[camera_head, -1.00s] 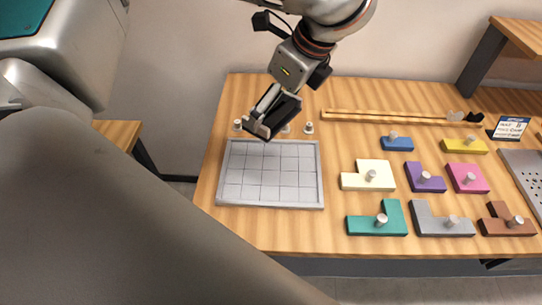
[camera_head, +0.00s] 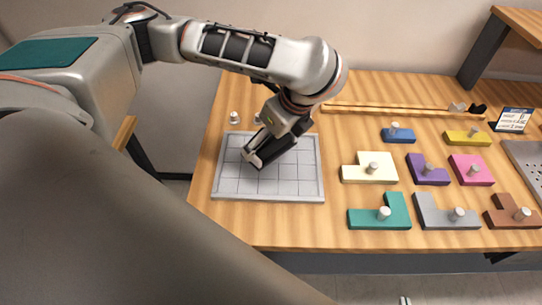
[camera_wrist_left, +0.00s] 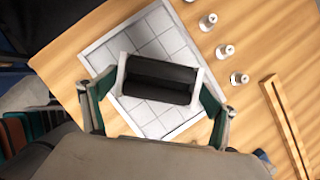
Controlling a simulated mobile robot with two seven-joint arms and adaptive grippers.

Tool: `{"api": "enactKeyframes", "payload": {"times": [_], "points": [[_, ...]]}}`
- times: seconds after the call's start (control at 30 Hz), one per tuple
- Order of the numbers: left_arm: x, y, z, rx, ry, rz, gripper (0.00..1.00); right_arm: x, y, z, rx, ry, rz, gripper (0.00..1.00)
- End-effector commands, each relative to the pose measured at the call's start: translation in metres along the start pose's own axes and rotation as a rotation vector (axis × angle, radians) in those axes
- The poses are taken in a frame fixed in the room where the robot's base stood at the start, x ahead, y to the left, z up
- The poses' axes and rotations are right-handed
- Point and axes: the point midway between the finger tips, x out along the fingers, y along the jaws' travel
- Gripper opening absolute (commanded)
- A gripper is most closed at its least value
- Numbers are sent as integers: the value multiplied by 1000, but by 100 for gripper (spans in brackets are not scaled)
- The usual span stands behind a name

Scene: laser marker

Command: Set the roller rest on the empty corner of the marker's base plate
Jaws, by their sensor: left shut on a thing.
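My left gripper (camera_head: 270,147) is shut on a dark block with pale end pieces, which I take to be the roller rest (camera_wrist_left: 158,82). In the left wrist view, the fingers of my left gripper (camera_wrist_left: 157,100) stand at either end of the block. The grey-framed tray with a grid of pale squares, which I take to be the base plate (camera_head: 318,196), lies under it and looks bare. The block is over the plate's back middle; whether it touches the plate I cannot tell. The block and gripper hide some squares. My right gripper is not in view.
White pegs (camera_head: 234,117) stand behind the plate. A wooden rail (camera_head: 385,111) runs along the back. Knobbed blocks, including a cream one (camera_head: 368,168) and a teal one (camera_head: 380,213), fill the table right of the plate. A small card (camera_head: 513,120) stands at the back right.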

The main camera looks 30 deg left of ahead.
Motion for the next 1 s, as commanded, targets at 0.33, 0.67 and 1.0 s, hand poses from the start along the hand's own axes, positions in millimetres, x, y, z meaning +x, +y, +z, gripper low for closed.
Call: {"api": "enactKeyframes", "payload": {"times": [0.33, 0.67, 1.0], "points": [[27, 0, -12, 0, 1, -1, 48, 6, 0, 16, -2, -14, 1, 0], [52, -1, -22, -1, 0, -3, 48, 11, -1, 25, -2, -17, 1, 0], [53, -1, -22, -1, 0, -3, 48, 10, 0, 18, -2, -8, 3, 0]]}}
